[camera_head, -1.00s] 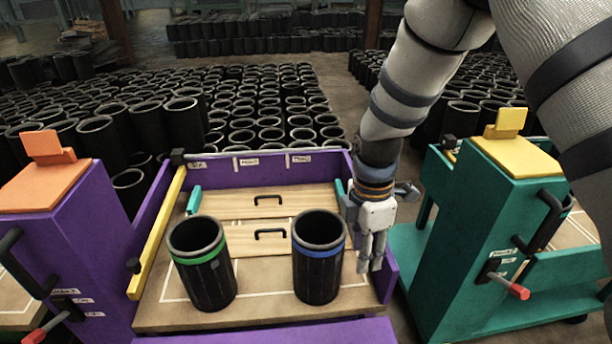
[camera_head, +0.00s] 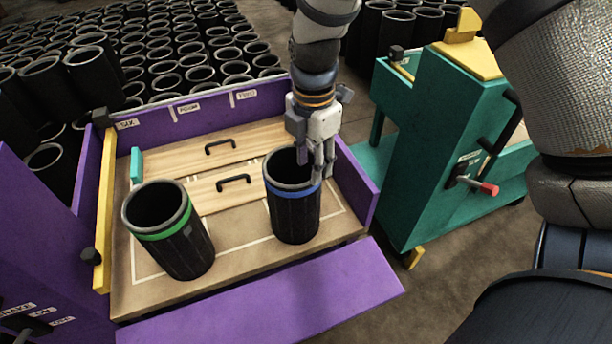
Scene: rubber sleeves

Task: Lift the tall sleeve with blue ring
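The sleeve with the blue ring (camera_head: 294,215) is a black ribbed tube with a grey rim. It stands upright on the wooden board of the purple cart. My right gripper (camera_head: 323,181) points down at the sleeve's right rim, with its fingers apart. One finger overlaps the rim in the picture; whether it touches the rubber I cannot tell. A similar sleeve with a green ring (camera_head: 178,246) stands to the left on the same board. My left gripper is not in view.
The purple cart (camera_head: 372,189) has raised side walls and wooden panels with black handles (camera_head: 234,183) behind the sleeves. A teal cart (camera_head: 434,150) with a red-tipped lever stands at the right. Many black sleeves fill the floor behind. Bare board lies between the two sleeves.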

